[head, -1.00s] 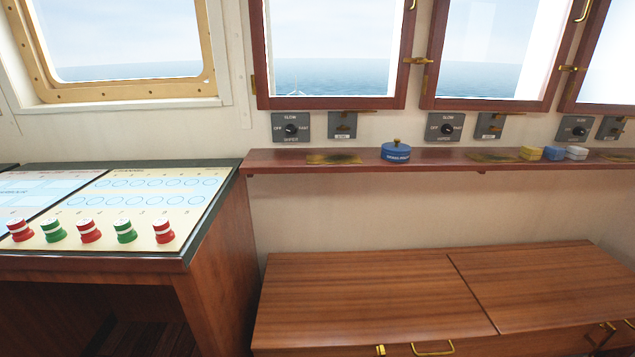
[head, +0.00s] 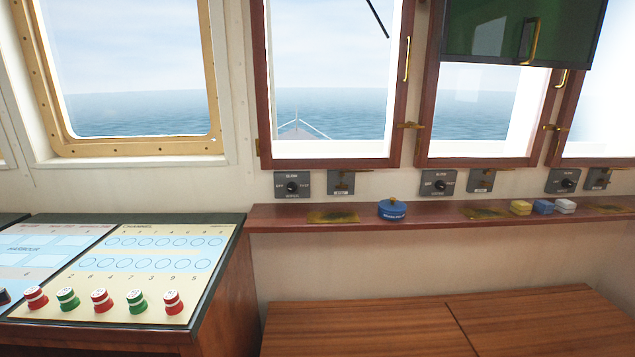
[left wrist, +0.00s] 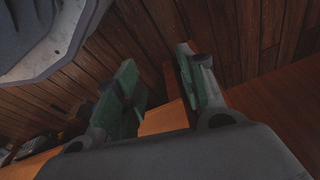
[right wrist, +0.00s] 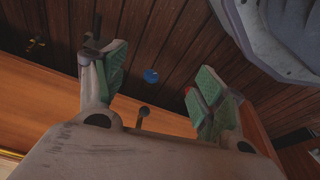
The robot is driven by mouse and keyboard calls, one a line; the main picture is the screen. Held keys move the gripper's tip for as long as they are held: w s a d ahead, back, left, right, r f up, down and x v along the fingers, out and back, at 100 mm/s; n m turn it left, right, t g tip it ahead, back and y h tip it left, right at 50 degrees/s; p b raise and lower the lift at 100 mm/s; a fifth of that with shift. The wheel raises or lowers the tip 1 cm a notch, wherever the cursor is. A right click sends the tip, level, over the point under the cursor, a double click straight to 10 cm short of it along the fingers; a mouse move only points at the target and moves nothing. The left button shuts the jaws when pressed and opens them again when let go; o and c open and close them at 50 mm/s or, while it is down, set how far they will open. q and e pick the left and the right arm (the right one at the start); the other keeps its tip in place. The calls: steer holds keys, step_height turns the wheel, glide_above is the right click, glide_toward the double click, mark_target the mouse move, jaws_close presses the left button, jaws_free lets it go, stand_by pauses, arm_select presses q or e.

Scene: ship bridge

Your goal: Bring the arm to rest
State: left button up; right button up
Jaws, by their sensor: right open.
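Neither of my arms shows in the head view. In the left wrist view my left gripper (left wrist: 160,90) has its two green-padded fingers apart, with nothing between them. In the right wrist view my right gripper (right wrist: 162,85) is open with its fingers wide apart and holds nothing. Dark wood planks lie beyond both grippers. A small blue round thing (right wrist: 151,76) shows beyond the gap of the right fingers, apart from them.
A chart-topped console (head: 150,255) with several red and green pieces (head: 99,300) stands at left. A narrow shelf (head: 290,222) holds a round blue container (head: 392,209) and small blocks (head: 521,207). A low wooden cabinet (head: 370,325) stands below. A dark green panel (head: 480,30) hangs upper right.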

arm_select(q)
steer(key=s+a+r+p, duration=0.2)
steer(key=s+p, duration=1)
steer(key=p, duration=0.3)
steer(key=s+a+r+g+p, duration=0.1)
steer(key=s+a+r+p, duration=0.1)
steer(key=s+p, duration=1.1)
steer(key=r+p, duration=0.1)
steer(key=p, duration=0.2)
steer(key=shift+a+g, duration=0.15)
steer(key=shift+g, duration=0.15)
arm_select(e)
steer(key=s+d+r, duration=0.2)
steer(key=s, duration=1)
steer(key=s+d+r+g, duration=0.1)
steer(key=s+d+r, duration=0.1)
steer(key=s, duration=1.1)
steer(key=shift+d+r+g, duration=0.15)
steer(key=shift+r+g, duration=0.15)
steer(key=shift+r, duration=0.2)
arm_select(q)
steer(key=shift+w, duration=0.1)
arm_select(e)
steer(key=shift+w, duration=0.1)
